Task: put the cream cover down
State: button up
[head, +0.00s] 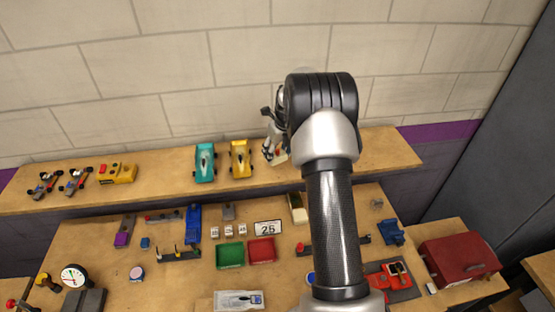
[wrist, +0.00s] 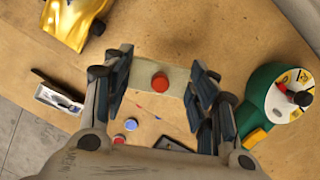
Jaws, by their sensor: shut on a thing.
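My gripper (wrist: 162,82) is over the upper shelf, right of the yellow car (head: 240,158). In the wrist view its two fingers stand on either side of a flat cream piece, the cream cover (wrist: 148,73), with a round red knob (wrist: 160,82) showing at its middle. The fingers are shut on the cream cover. In the head view my arm hides most of the gripper, and only a small pale and red patch shows below the fingers. I cannot tell whether the cover touches the shelf.
The yellow car also shows in the wrist view (wrist: 75,22), with a green and yellow dial device (wrist: 278,98) at right. A teal car (head: 204,162) stands left on the upper shelf (head: 150,188). The lower bench holds green (head: 230,255) and red (head: 262,250) trays.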

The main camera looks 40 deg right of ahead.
aim_at(278, 156)
notch_tip(278, 156, down, 4)
jog(key=shift+r, duration=0.1)
jog(key=o, duration=0.8)
jog(key=shift+c, duration=0.2)
